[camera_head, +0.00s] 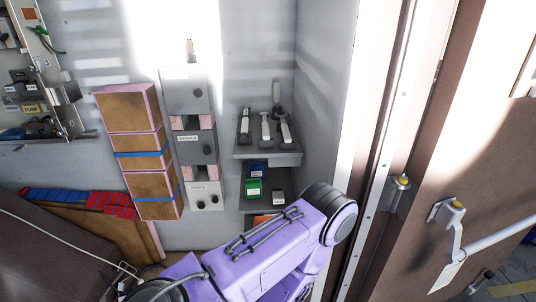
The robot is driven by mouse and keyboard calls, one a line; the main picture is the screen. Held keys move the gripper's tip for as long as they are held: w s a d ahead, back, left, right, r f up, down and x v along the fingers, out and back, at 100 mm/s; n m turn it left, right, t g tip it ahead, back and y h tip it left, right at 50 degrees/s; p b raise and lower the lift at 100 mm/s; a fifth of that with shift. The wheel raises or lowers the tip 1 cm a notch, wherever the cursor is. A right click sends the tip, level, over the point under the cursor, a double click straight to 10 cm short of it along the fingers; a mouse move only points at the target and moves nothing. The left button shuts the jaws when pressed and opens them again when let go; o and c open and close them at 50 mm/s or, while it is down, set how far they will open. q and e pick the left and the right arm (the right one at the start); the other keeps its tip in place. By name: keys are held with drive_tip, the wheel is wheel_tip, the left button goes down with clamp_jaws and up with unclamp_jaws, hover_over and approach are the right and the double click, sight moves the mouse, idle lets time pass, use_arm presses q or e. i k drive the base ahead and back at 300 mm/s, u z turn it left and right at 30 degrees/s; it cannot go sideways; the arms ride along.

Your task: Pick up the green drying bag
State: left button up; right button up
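A small green item with a pale label (254,187), which matches the green drying bag, lies on the lower grey shelf at the centre of the head view. A blue item (257,169) is just behind it and a dark red one (278,198) is to its right. A purple link of my arm rises from the bottom edge and ends in a rounded joint below and right of the shelf. Neither gripper shows in this view.
The upper shelf (268,152) holds several white-and-dark tools. Grey boxes (188,88) and brown cartons (130,112) are stacked to the left. A door with a handle (450,213) is on the right. An orange item (262,219) is partly hidden behind my arm.

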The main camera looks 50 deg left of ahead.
sight(253, 186)
drive_tip(key=k, duration=1.05)
drive_tip(key=u, duration=1.4)
drive_tip(key=i, duration=1)
drive_tip(key=u, duration=1.35)
drive_tip(key=i, duration=0.6)
drive_tip(key=z, duration=2.5)
drive_tip(key=i, duration=0.45)
